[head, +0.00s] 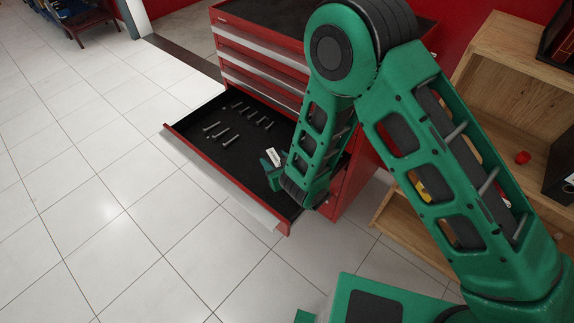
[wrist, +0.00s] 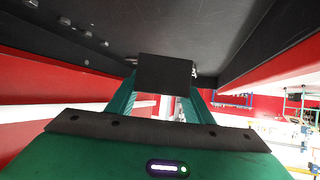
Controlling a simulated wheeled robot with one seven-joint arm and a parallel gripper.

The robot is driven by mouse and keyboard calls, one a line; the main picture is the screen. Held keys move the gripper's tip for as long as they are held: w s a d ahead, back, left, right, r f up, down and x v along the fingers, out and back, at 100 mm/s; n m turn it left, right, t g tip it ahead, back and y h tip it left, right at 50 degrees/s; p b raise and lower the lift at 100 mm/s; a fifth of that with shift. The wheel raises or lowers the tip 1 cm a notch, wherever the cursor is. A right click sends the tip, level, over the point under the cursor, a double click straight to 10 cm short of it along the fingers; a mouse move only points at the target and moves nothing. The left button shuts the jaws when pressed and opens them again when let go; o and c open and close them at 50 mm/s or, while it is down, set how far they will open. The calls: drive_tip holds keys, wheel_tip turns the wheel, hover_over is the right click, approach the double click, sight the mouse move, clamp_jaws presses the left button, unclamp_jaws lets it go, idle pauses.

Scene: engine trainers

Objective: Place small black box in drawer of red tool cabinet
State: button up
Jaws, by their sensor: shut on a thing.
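The red tool cabinet (head: 228,27) stands at the upper middle of the head view. Its low drawer (head: 196,153) is pulled out, with a black floor and a red front. My gripper (head: 271,172) is over the drawer's right part, near the front corner. In the wrist view, the small black box (wrist: 165,73) is held between the two green fingers of my gripper (wrist: 160,100). The dark drawer floor lies beyond the box. I cannot tell whether the box touches the floor. In the head view the box is not clear against the black drawer.
Several metal tools (head: 225,136) lie in the drawer's left and back part. The drawer floor between them and my gripper is bare. A wooden shelf (head: 497,62) with a red item (head: 522,157) stands at the right. Open tiled floor lies left of the drawer.

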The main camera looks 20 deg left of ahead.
drive_tip(key=w+d+f, duration=0.2)
drive_tip(key=w+d, duration=0.1)
drive_tip(key=shift+w+f, duration=0.1)
drive_tip(key=shift+f, duration=0.15)
drive_tip(key=shift+a+f, duration=0.1)
drive_tip(key=shift+f, duration=1.9)
drive_tip(key=shift+f, duration=0.1)
drive_tip(key=o, duration=1.1)
